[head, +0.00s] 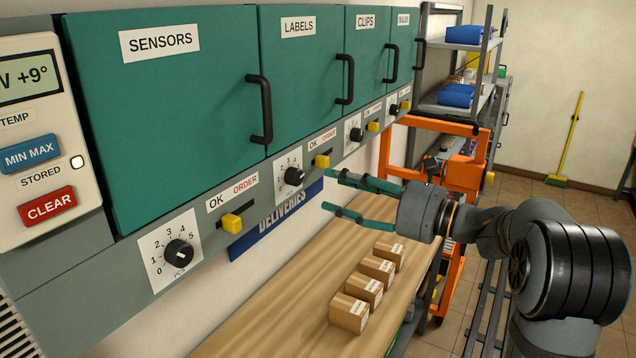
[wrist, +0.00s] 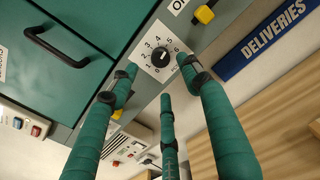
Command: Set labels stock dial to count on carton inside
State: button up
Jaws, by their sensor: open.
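The labels stock dial (head: 294,176) is a black knob on a white numbered plate under the shut green LABELS door (head: 300,85). The dial also shows in the wrist view (wrist: 160,56), close ahead of my fingers; I cannot surely read its pointer. The carton inside is hidden behind the door. My gripper (head: 332,190) is open and empty, its green fingers spread and pointing left toward the dial, apart from it in the head view. In the wrist view the fingertips (wrist: 160,75) spread around the dial's lower side; contact does not show.
A yellow OK/ORDER slider (head: 322,161) sits right of the dial. The SENSORS door handle (head: 262,108) sticks out nearby. A blue DELIVERIES sign (head: 280,220) hangs below the panel. Several small cartons (head: 363,287) stand on the wooden bench (head: 285,300) beneath my gripper.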

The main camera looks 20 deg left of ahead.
aim_at(300, 179)
jog(key=v, duration=0.3)
jog(key=shift+s+d, duration=0.15)
jog(key=shift+d, duration=0.2)
jog(key=x, duration=1.2)
jog(key=shift+a+f, duration=0.2)
jog(key=shift+f, duration=0.05)
jog(key=shift+n, duration=0.6)
jog(key=b+v, duration=0.2)
jog(key=v, duration=0.2)
jog(key=shift+r, duration=0.2)
jog(key=shift+a+r, duration=0.1)
